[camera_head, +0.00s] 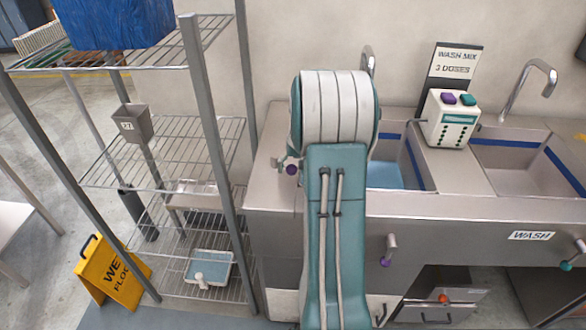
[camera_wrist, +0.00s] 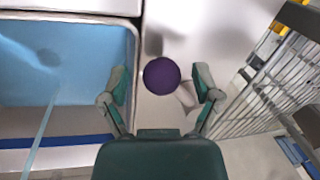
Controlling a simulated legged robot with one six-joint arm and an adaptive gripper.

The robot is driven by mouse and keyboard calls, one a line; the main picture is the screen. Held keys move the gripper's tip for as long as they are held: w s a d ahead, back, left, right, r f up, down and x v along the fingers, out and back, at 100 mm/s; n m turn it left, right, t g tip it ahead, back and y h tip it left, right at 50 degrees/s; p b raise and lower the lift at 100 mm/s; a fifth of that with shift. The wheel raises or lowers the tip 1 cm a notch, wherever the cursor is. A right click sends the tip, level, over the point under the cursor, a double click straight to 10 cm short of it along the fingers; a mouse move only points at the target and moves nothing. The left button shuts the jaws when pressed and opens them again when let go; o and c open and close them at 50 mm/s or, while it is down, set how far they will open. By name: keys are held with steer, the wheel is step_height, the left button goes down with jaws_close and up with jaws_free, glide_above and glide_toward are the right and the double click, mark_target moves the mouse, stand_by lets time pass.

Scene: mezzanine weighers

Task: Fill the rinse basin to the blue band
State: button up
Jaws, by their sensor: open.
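The left basin (camera_head: 398,176) holds pale blue water, with a blue band (camera_head: 415,163) on its walls above the water. The basin also shows at the left of the wrist view (camera_wrist: 130,60), where a thin pale streak, seemingly running water, crosses the blue band (camera_wrist: 60,141). A purple knob (camera_head: 291,169) stands on the deck left of this basin. In the wrist view the knob (camera_wrist: 161,75) lies between the spread fingers of my gripper (camera_wrist: 161,84), with gaps on both sides. In the head view my arm hides most of the gripper and part of the basin.
The right basin (camera_head: 520,155) stands above a WASH label (camera_head: 531,236). A dispenser (camera_head: 451,119) with purple and teal buttons stands between basins. Levers with purple (camera_head: 387,251) and teal (camera_head: 574,256) ends stick out in front. A wire rack (camera_head: 205,110) is close at left.

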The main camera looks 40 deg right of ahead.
step_height(320, 180, up, 12)
steer(key=s+d, duration=0.1)
steer(key=d, duration=0.1)
steer(key=shift+s+f, duration=0.15)
steer(key=shift+a, duration=0.1)
